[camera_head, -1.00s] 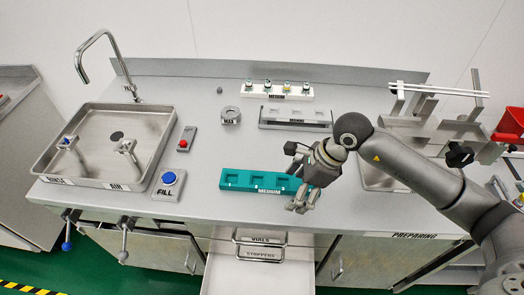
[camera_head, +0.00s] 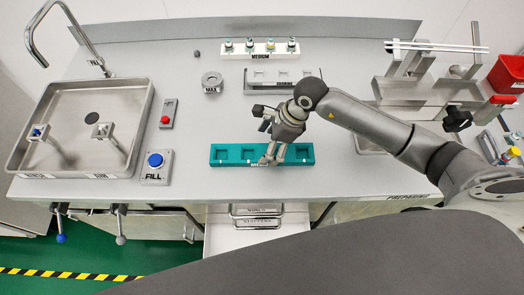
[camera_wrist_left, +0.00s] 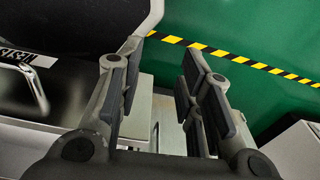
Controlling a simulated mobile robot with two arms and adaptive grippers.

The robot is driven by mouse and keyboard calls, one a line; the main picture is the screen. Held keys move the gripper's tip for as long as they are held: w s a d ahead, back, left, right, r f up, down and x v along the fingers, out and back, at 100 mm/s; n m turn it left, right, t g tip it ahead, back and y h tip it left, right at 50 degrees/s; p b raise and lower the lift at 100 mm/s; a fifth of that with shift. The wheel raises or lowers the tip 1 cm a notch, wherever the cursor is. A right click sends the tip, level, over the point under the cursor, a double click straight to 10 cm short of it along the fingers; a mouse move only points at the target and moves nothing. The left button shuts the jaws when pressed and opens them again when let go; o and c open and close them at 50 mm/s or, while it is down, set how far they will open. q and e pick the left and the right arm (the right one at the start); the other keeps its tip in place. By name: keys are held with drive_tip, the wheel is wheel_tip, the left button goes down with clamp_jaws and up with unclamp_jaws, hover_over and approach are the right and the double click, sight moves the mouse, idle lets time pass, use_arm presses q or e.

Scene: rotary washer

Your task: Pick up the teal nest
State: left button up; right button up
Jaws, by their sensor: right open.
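The teal nest (camera_head: 230,155) is a long block with square pockets, lying flat near the front of the grey counter in the head view. My right gripper (camera_head: 268,157) is open over its right half. Its fingers hide part of the nest and its label. I cannot tell whether the fingers touch it. My left gripper (camera_wrist_left: 165,75) shows in the left wrist view, open and empty, with green floor and drawer fronts beyond it.
A metal sink (camera_head: 85,125) is at the left, with a blue FILL button (camera_head: 155,160) beside it. A white rack with vials (camera_head: 260,49) and a grey rack (camera_head: 283,78) stand behind the nest. An open drawer (camera_head: 257,228) juts out below the counter.

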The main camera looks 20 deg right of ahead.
sight(263, 153)
drive_tip(key=p+x, duration=0.1)
drive_tip(key=x, duration=0.2)
drive_tip(key=shift+s, duration=0.1)
drive_tip(key=shift+f, duration=0.4)
drive_tip(key=c, duration=1.2)
use_arm(q)
wheel_tip(263, 153, up, 2)
drive_tip(key=shift+w, duration=0.1)
use_arm(e)
drive_tip(key=shift+c, duration=0.2)
